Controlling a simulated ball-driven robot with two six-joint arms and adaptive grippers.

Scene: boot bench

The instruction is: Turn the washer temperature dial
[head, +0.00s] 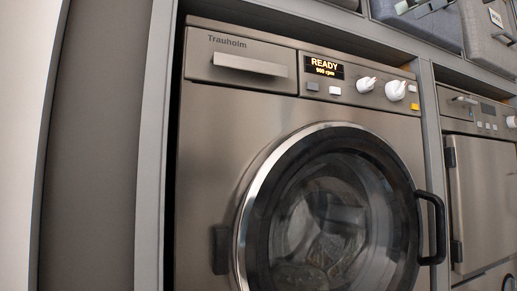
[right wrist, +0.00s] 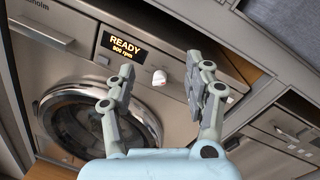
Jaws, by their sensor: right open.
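The steel washer (head: 210,130) shows READY and a line ending in rpm on its display (head: 324,68). Two white dials with reddish marks sit right of the display: a left dial (head: 366,84) and a right dial (head: 395,90). I cannot read which one sets temperature. In the right wrist view, my right gripper (right wrist: 156,80) is open and empty, its fingers spread in front of the panel. One white dial (right wrist: 159,77) shows between the fingers, apart from them; the other seems hidden behind the right finger. Neither gripper shows in the head view.
The round glass door (head: 330,215) is shut, with a black handle (head: 432,228) jutting out at its right. Small buttons (head: 335,90) lie below the display. A second appliance (head: 485,170) stands to the right, and grey fabric boxes (head: 425,25) sit above.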

